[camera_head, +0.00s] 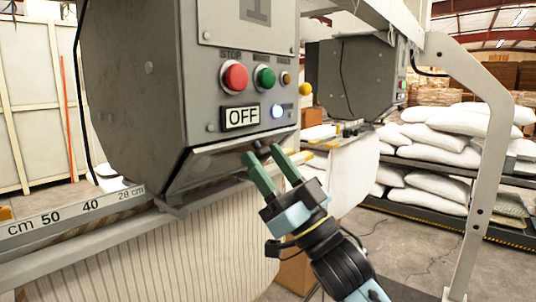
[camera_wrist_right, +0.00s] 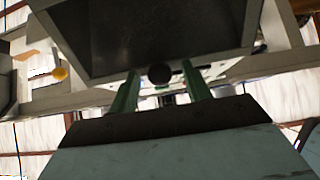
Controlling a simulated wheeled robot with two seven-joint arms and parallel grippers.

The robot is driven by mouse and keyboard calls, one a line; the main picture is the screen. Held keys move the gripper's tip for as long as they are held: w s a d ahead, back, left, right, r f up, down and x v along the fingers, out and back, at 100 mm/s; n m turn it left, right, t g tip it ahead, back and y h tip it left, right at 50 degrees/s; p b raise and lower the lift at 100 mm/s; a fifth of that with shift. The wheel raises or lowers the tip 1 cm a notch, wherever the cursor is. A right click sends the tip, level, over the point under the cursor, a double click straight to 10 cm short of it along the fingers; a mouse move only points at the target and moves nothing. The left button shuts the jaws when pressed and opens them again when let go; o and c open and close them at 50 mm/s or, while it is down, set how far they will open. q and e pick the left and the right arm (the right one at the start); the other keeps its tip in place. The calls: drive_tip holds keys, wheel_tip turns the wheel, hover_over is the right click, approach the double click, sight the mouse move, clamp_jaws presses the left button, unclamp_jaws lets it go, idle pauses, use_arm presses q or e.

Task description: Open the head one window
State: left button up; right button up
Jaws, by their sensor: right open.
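Contact cannot be told. My left gripper is out of view.
Red (camera_head: 234,77), green (camera_head: 264,78) and orange buttons sit above the display. A ruler rail (camera_head: 75,213) and pale fabric (camera_head: 150,255) lie below the head. A second grey head (camera_head: 350,75) stands behind. White sacks (camera_head: 440,140) fill shelves at right, behind a white frame post (camera_head: 480,190).

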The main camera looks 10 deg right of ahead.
drive_tip(key=shift+a+r, duration=0.1)
clamp_jaws()
idle(0.3)
